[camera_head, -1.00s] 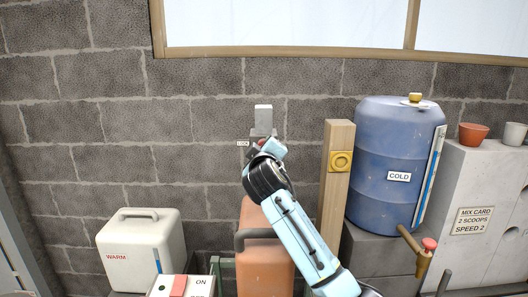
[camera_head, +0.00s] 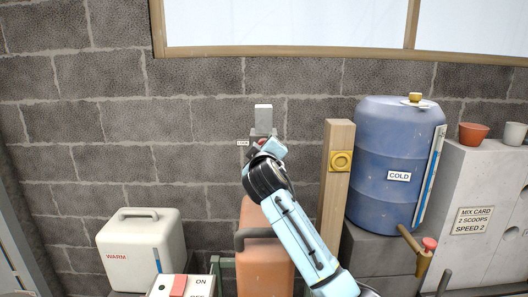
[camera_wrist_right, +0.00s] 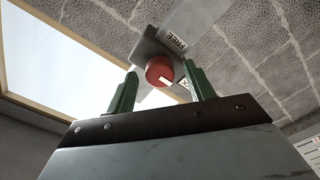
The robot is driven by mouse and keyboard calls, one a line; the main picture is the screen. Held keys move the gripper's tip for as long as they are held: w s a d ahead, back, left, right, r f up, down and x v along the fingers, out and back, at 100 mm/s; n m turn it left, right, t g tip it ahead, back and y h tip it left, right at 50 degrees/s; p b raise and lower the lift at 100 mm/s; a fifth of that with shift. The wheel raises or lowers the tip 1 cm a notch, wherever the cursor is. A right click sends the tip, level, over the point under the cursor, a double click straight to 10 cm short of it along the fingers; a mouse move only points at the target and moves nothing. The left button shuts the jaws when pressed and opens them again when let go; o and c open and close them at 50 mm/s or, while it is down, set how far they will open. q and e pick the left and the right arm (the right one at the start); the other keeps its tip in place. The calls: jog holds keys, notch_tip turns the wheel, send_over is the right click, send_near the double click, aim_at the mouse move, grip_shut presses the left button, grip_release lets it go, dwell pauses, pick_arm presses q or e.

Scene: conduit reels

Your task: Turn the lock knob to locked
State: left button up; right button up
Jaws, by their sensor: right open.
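The lock knob is a round red knob with a white mark (camera_wrist_right: 158,68), set on a grey plate on the block wall. A "FREE" label (camera_wrist_right: 178,42) shows beside it, and another label is partly hidden by a finger. My right gripper (camera_wrist_right: 160,71) is open, with its green fingers on either side of the knob; I cannot tell whether they touch it. In the head view the grey lock housing (camera_head: 263,116) stands above my right wrist, which mostly hides the knob. A small label (camera_head: 243,143) is left of it. My left gripper is not in view.
An orange container (camera_head: 262,262) stands below the lock, under my right arm. A wooden post with a yellow fitting (camera_head: 334,195) and a blue "COLD" barrel (camera_head: 395,150) stand to the right. A white "WARM" box (camera_head: 140,245) stands at the left. The wall left of the lock is clear.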

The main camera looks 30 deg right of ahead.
jog(key=b+v, duration=0.1)
jog(key=v, duration=1.2)
jog(key=shift+a+b, duration=0.15)
jog(key=shift+b, duration=0.2)
jog(key=shift+s+f, duration=0.15)
